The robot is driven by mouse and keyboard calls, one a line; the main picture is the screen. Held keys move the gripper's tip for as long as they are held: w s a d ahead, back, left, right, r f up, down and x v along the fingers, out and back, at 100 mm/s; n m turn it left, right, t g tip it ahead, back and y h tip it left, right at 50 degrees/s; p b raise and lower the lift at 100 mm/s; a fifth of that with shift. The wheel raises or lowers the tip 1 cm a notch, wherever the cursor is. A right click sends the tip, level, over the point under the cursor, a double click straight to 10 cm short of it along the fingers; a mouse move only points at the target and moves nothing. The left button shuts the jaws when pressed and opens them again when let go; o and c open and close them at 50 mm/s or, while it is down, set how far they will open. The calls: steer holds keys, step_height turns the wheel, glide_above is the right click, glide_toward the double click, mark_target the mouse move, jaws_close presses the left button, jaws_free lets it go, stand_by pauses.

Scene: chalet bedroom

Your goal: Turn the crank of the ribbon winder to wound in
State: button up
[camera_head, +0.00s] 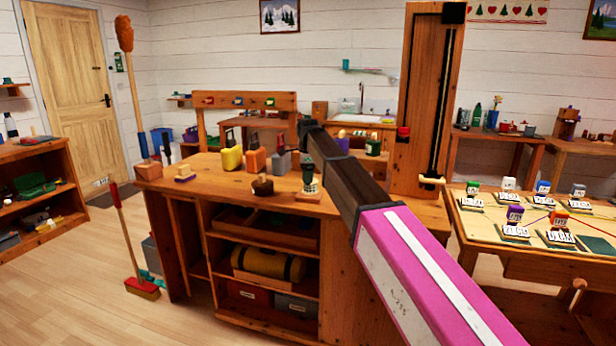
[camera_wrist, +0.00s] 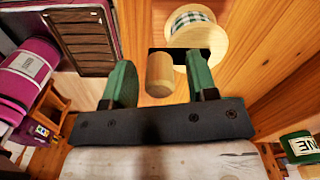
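The ribbon winder shows in the wrist view as a pale wooden spool (camera_wrist: 222,42) with green checked ribbon (camera_wrist: 192,22) at its middle. A black crank arm (camera_wrist: 182,56) lies in front of the spool and carries a rounded wooden handle (camera_wrist: 158,76). My gripper (camera_wrist: 160,82) is open, with one green finger on each side of the handle and a visible gap on both sides. The winder is mostly hidden there.
The wooden workbench (camera_head: 220,187) also holds a yellow container (camera_head: 231,158), an orange one (camera_head: 255,161) and a dark brown round thing (camera_head: 262,185). A tall wooden post (camera_head: 408,150) stands at its back right. A labelled green thing (camera_wrist: 300,147) is at the wrist view's lower right.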

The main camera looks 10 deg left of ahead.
step_height(320, 180, up, 11)
steer(key=shift+f, duration=0.1)
stand_by(0.6)
